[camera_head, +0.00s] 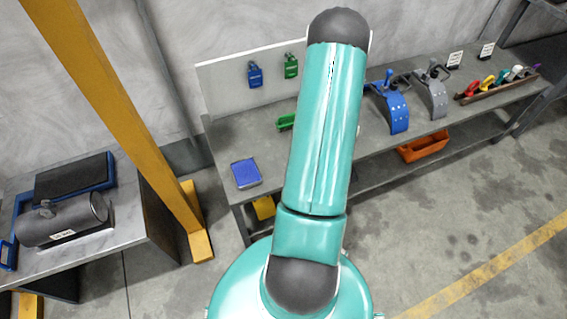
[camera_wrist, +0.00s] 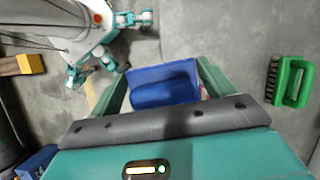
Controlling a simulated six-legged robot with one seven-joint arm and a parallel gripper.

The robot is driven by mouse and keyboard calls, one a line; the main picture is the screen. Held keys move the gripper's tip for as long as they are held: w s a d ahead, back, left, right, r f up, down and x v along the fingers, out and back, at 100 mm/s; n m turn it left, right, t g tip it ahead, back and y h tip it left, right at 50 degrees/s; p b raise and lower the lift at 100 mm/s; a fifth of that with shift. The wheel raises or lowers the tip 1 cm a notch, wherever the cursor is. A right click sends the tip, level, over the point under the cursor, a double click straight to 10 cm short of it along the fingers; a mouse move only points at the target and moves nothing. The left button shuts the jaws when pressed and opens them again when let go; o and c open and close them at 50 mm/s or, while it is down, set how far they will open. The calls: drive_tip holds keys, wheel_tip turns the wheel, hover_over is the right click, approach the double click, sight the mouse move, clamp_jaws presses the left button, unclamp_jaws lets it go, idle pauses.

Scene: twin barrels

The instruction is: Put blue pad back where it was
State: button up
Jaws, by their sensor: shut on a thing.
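My gripper (camera_wrist: 166,90) is shut on a blue pad (camera_wrist: 165,88) with a darker blue rounded part, between its two green fingers in the wrist view. My arm hides the gripper and the held pad in the head view. A flat blue block (camera_head: 246,173) lies on the left end of the long grey bench (camera_head: 225,135); I cannot tell whether it is a pad or a holder.
Blue (camera_head: 255,75) and green (camera_head: 291,66) padlocks hang behind. A blue curved stand (camera_head: 391,103) is right of my arm. A yellow post (camera_head: 120,115) stands left.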

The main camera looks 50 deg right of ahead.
drive_tip(key=s, duration=0.1)
drive_tip(key=d+m, duration=0.1)
drive_tip(key=s, duration=0.1)
drive_tip(key=shift+s+d+r+t, duration=0.2)
drive_tip(key=shift+s+d+t, duration=0.1)
drive_tip(key=shift+s, duration=0.05)
drive_tip(key=w+a+f, duration=0.1)
drive_tip(key=w+f, duration=0.3)
drive_tip(key=w, duration=0.4)
hover_over(279, 164)
drive_tip(key=s+d, duration=0.1)
drive_tip(key=s, duration=0.1)
drive_tip(key=shift+m, duration=0.3)
drive_tip(key=f, duration=0.5)
drive_tip(key=shift+w, duration=0.25)
drive_tip(key=shift+w+f, duration=0.15)
drive_tip(key=shift+f, duration=0.1)
drive_tip(key=shift+w+f, duration=0.15)
drive_tip(key=shift+f, duration=0.7)
drive_tip(key=shift+w+f, duration=0.1)
drive_tip(key=shift+f, duration=0.75)
drive_tip(key=shift+f, duration=0.1)
drive_tip(key=o, duration=0.8)
drive_tip(key=shift+f, duration=0.1)
